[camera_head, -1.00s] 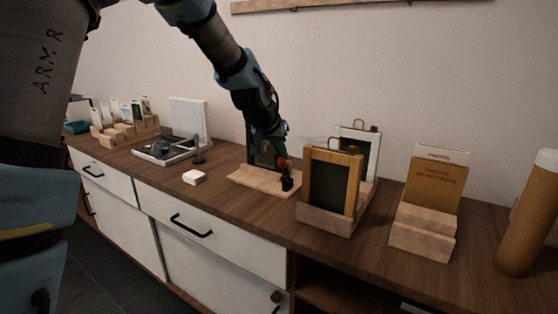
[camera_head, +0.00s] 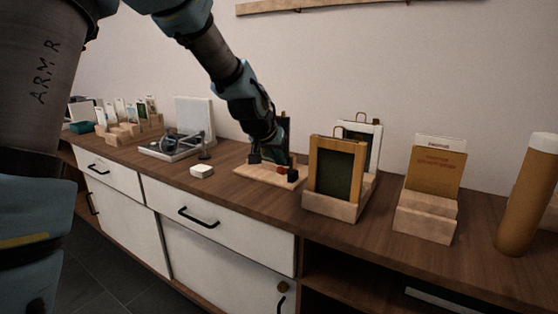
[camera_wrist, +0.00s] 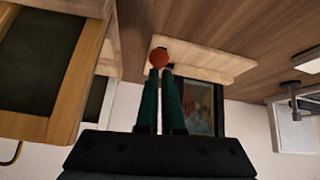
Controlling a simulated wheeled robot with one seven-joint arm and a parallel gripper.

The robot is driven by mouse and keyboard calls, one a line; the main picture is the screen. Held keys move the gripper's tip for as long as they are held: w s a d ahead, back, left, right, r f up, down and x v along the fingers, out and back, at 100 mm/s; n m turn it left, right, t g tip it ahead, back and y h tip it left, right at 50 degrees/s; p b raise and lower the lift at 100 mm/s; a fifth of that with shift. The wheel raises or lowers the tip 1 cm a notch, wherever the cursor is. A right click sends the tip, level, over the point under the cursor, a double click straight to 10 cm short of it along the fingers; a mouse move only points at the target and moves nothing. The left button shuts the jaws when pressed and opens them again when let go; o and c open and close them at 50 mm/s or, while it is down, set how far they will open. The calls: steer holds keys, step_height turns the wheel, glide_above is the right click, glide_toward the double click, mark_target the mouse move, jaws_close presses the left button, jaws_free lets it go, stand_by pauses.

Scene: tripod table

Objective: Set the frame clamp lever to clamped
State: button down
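The frame clamp is a wooden base board (camera_head: 262,176) on the counter with a dark upright picture frame at its back; the picture (camera_wrist: 200,105) shows in the wrist view. The lever's red knob (camera_head: 280,171) is low over the board, beside a small black block (camera_head: 292,175). My gripper (camera_wrist: 161,70) has its two green fingers close together with almost no gap. The red knob (camera_wrist: 158,58) is right at the fingertips, seemingly beyond them, not between them; contact is unclear. My arm hides much of the frame in the head view.
Wooden stands with framed boards (camera_head: 335,170) and a brown card (camera_head: 436,175) stand to the right. A small white block (camera_head: 202,171) and a grey tray (camera_head: 172,150) lie left. The wall is close behind. The counter's front strip is clear.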

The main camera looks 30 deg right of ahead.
steer(key=shift+s+a+f, duration=0.15)
steer(key=shift+a+f, duration=0.15)
steer(key=shift+f, duration=0.2)
steer(key=shift+s+a+f, duration=0.15)
steer(key=shift+a+f, duration=0.1)
steer(key=shift+f, duration=0.25)
step_height(320, 180, up, 5)
steer(key=w+d+p, duration=0.1)
steer(key=w+p, duration=0.1)
steer(key=p, duration=0.1)
steer(key=s+a+r+b, duration=0.1)
steer(key=s+a+r, duration=0.1)
steer(key=s+a, duration=0.3)
steer(key=shift+a, duration=1)
steer(key=w+a+f+n+y+p, duration=0.1)
steer(key=a+n+y+p, duration=0.25)
steer(key=a, duration=1.35)
steer(key=s+a+n+g+y+p, duration=0.1)
steer(key=s+a, duration=0.3)
steer(key=a, duration=0.5)
steer(key=s+a+f+n+g+y+p, duration=0.1)
steer(key=s+a+n+p, duration=0.2)
steer(key=a, duration=0.6)
steer(key=shift+s+a+n+g+y, duration=0.25)
steer(key=shift+s+n+g+y, duration=0.15)
steer(key=shift+n, duration=0.35)
